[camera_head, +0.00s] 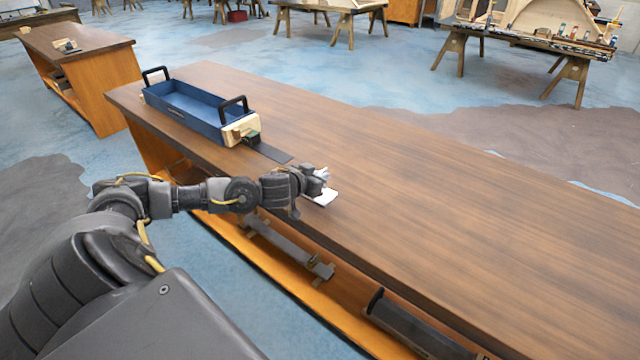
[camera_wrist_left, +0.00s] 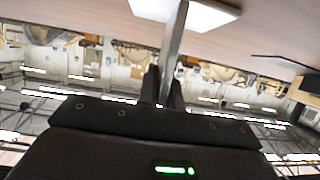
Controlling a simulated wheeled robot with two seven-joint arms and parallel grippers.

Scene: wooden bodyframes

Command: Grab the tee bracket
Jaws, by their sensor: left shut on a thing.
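The tee bracket (camera_head: 322,198) is a small pale piece at the near edge of the wooden workbench (camera_head: 420,190). My left gripper (camera_head: 314,182) is shut on it. In the left wrist view, a grey upright web of the bracket (camera_wrist_left: 174,42) runs between the two fingers (camera_wrist_left: 163,88), and its white flat plate shows at the top edge. The gripper hides part of the bracket in the head view. I cannot tell whether the bracket touches the bench top. My right gripper is not in view.
A blue tray (camera_head: 185,108) with black handles stands on the bench's far left end. The bench top to the right is clear.

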